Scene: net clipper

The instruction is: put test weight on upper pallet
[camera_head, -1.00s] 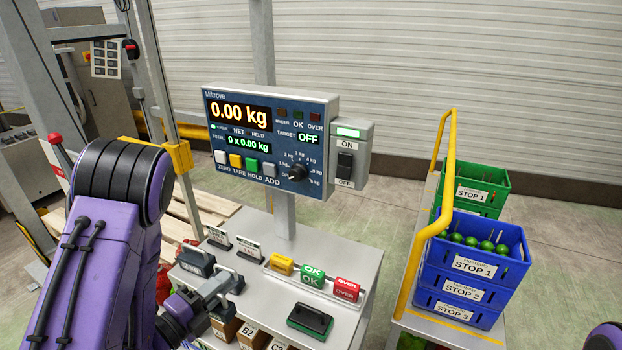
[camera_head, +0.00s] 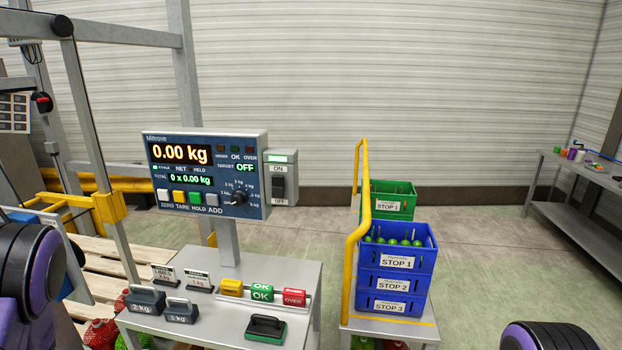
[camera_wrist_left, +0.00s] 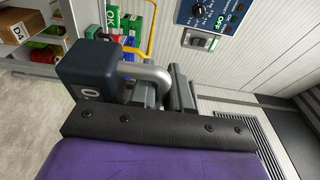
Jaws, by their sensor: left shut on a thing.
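In the left wrist view my left gripper (camera_wrist_left: 165,88) is shut on the bent grey handle of a dark blue test weight (camera_wrist_left: 88,72). The block hangs to the left of the fingers, and only part of its marking shows. In the head view my left arm shows at the left edge; its gripper and the held weight are out of frame. A wooden pallet (camera_head: 108,262) lies on the floor behind the scale bench at left, partly hidden by the frame posts. Which pallet is the upper one cannot be told. My right gripper is out of view.
Two other weights (camera_head: 147,299) stand on the scale bench (camera_head: 215,325), below the display (camera_head: 205,172) reading 0.00 kg. Blue crates (camera_head: 395,282) and a yellow rail (camera_head: 358,235) stand to the right. Grey posts (camera_head: 98,150) rise at left. Floor at right is open.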

